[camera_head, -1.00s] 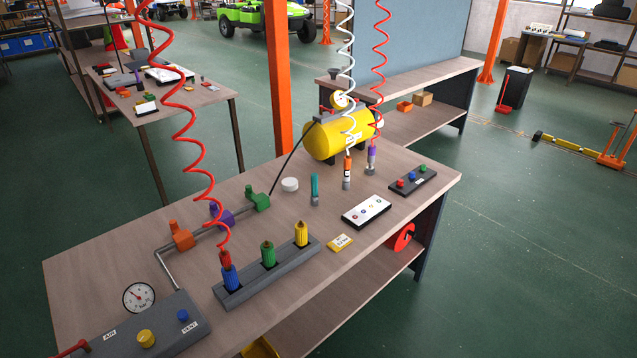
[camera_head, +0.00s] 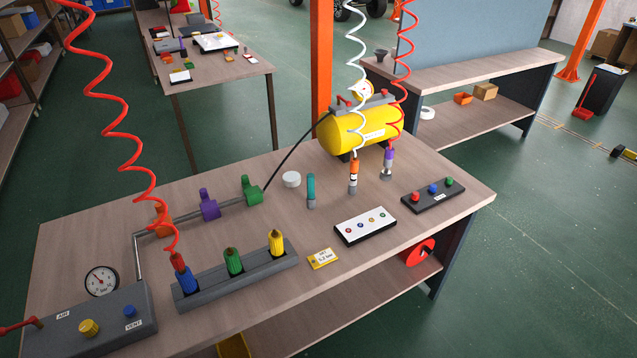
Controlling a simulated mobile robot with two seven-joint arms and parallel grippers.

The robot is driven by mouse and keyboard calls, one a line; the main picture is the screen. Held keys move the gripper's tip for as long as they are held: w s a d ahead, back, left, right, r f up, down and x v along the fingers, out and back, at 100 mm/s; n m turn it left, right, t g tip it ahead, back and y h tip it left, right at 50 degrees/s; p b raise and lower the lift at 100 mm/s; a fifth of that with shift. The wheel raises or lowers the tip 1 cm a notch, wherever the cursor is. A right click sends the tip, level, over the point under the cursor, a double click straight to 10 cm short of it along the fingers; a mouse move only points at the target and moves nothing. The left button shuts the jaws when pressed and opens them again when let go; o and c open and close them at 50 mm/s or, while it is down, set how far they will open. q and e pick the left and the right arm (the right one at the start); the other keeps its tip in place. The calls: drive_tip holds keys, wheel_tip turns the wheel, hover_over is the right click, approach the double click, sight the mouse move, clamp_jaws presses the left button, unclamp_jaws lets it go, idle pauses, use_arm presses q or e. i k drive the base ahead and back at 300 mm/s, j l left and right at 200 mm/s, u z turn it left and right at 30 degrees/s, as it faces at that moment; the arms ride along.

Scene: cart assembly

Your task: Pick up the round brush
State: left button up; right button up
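I cannot surely tell which item is the round brush. A slim upright teal piece with a grey lower end (camera_head: 311,190) stands on the near workbench (camera_head: 350,280), right of a round white disc (camera_head: 291,179). An orange-and-grey tool (camera_head: 353,176) and a purple-and-grey tool (camera_head: 387,163) stand to its right under coiled hoses. Neither of my grippers shows in the head view.
A grey block (camera_head: 215,285) holds blue, green and yellow knurled pieces. A control box (camera_head: 100,320) stands front left, a yellow tank (camera_head: 362,130) at the back. Black-edged button panels (camera_head: 365,226) lie on the right. Green floor is open beyond the right edge.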

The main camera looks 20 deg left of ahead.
sight(311, 177)
drive_tip(key=i+l+u, duration=0.1)
drive_tip(key=l, duration=0.25)
drive_tip(key=i+l+u, duration=0.1)
drive_tip(key=i+l, duration=0.25)
drive_tip(key=i+l+u, duration=0.1)
drive_tip(key=l, duration=0.25)
drive_tip(key=i, duration=0.1)
